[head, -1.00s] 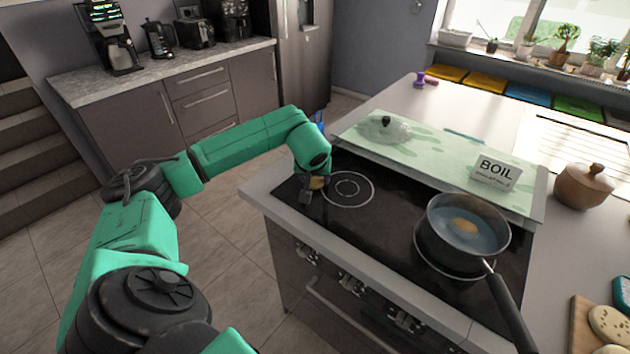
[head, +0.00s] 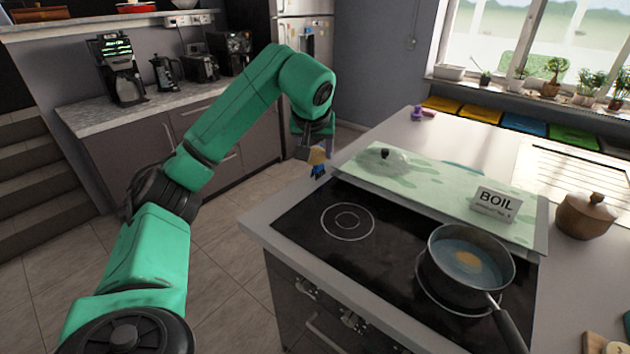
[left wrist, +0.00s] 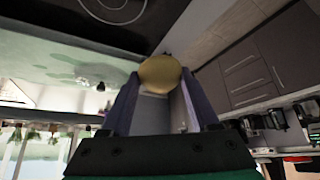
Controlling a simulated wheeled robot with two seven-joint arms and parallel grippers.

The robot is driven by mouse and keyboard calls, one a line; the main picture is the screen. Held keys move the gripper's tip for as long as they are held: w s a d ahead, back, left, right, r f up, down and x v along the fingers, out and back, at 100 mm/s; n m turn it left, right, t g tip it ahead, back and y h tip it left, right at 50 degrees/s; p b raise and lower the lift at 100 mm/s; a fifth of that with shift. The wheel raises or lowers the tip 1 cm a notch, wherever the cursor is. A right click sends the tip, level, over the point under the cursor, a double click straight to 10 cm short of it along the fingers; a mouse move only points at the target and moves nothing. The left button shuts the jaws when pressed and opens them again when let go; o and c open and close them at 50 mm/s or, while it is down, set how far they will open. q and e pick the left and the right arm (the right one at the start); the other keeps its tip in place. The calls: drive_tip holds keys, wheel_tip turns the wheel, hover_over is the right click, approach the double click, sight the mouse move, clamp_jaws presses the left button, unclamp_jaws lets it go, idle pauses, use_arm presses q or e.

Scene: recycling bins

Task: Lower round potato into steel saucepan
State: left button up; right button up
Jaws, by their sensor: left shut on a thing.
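My left gripper (head: 316,150) is raised beyond the far left corner of the cooktop in the head view. It is shut on a round, yellowish potato (head: 317,156). In the left wrist view the potato (left wrist: 160,74) sits between the two fingertips (left wrist: 158,82). The steel saucepan (head: 468,262) stands on the right part of the cooktop, well to the right of the gripper. It holds bluish water with a yellow-orange round thing in it, and its handle points toward the lower right. My right gripper is out of view.
The black cooktop (head: 400,235) has an empty ring on its left. Behind it, a green patterned board (head: 440,180) carries a glass lid (head: 384,160) and a "BOIL" card (head: 495,205). A brown lidded pot (head: 586,217) stands to the right.

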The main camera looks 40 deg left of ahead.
use_arm(q)
drive_tip(key=shift+d+r+p, duration=0.2)
drive_tip(key=shift+r+p, duration=0.15)
drive_tip(key=shift+r, duration=0.9)
drive_tip(key=d+r+p, duration=0.2)
drive_tip(key=d+p, duration=0.8)
drive_tip(key=d, duration=0.3)
drive_tip(key=w+d+f, duration=0.1)
drive_tip(key=d+f, duration=0.2)
drive_tip(key=d, duration=0.9)
drive_tip(key=w+d+f+b, duration=0.1)
drive_tip(key=d+f, duration=0.3)
drive_tip(key=d, duration=0.7)
drive_tip(key=shift+d+f, duration=0.25)
drive_tip(key=shift+d, duration=0.15)
drive_tip(key=shift+a, duration=0.2)
drive_tip(key=shift+w+a, duration=0.15)
drive_tip(key=shift+w, duration=0.2)
